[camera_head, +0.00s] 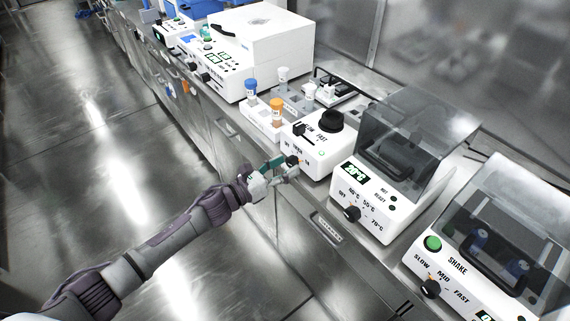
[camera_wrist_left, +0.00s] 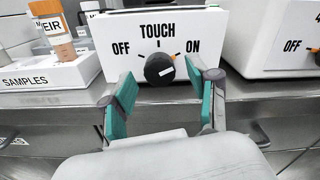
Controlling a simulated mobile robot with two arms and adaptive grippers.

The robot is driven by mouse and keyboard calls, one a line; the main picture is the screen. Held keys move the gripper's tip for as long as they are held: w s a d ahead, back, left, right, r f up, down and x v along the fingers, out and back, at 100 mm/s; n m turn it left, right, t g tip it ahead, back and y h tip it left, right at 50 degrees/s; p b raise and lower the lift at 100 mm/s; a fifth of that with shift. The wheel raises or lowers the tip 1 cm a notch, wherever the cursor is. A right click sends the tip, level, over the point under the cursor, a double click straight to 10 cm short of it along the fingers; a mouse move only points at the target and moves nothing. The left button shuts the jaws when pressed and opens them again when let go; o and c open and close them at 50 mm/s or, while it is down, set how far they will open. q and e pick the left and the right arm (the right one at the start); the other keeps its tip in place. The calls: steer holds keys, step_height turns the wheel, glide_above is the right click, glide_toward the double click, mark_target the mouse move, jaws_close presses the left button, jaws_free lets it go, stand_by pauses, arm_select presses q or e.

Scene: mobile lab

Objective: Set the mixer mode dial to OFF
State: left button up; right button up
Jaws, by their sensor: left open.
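The mixer (camera_head: 318,140) is a white box with a black cup on top, on the bench in the head view. Its front in the left wrist view (camera_wrist_left: 215,30) reads OFF, TOUCH and ON around a black mode dial (camera_wrist_left: 159,69). The dial's pale mark seems to lie to the right, on the ON side, but I cannot tell its exact setting. My left gripper (camera_head: 281,167) is open in front of the dial; its green-padded fingers (camera_wrist_left: 163,92) stand either side of and below the dial, apart from it. The dial (camera_head: 292,160) is partly hidden by the gripper in the head view.
A sample rack (camera_head: 262,122) with blue- and orange-capped tubes stands left of the mixer. A lidded heater (camera_head: 375,215) stands close on its right, then a shaker (camera_head: 447,258). A large white machine (camera_head: 262,55) is further back. The aisle floor is clear.

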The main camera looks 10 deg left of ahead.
arm_select(q)
steer(key=shift+w+d, duration=0.2)
jaws_close()
stand_by(0.3)
